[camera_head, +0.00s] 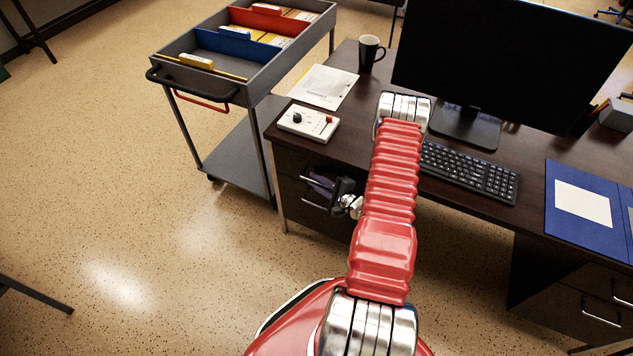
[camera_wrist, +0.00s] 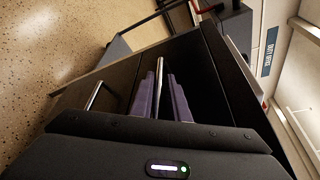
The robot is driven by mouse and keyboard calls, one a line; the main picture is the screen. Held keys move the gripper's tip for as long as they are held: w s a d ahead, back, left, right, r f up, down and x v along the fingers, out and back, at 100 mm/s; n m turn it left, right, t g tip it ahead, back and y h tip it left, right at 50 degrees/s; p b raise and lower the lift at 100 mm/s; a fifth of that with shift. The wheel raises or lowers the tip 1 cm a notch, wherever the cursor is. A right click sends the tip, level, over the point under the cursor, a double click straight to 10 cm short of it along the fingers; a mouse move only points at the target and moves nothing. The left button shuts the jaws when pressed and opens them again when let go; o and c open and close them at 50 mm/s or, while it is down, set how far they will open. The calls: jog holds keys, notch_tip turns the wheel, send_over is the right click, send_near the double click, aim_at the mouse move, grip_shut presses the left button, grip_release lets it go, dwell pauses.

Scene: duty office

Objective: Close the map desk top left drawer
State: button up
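The map desk (camera_head: 345,125) has a stack of drawers under its left end. The top left drawer (camera_head: 291,164) has a silver handle (camera_head: 312,182), which also shows in the wrist view (camera_wrist: 159,66). My gripper (camera_head: 322,185) is at this handle. In the wrist view its two purple-grey fingers (camera_wrist: 164,98) lie on either side of the bar, close to it. Whether they press on it I cannot tell. The space between handle and desk top is dark, and how far the drawer stands out is unclear. A lower drawer handle (camera_wrist: 94,95) is apart from the fingers.
A grey trolley (camera_head: 245,85) with file trays stands left of the desk. A control box (camera_head: 308,123), papers (camera_head: 323,86), a mug (camera_head: 371,53), a keyboard (camera_head: 469,172), a monitor (camera_head: 510,60) and a blue folder (camera_head: 585,205) are on the desk.

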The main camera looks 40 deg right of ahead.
jog(key=v, duration=1.3)
jog(key=shift+s, duration=0.35)
jog(key=shift+r, duration=0.1)
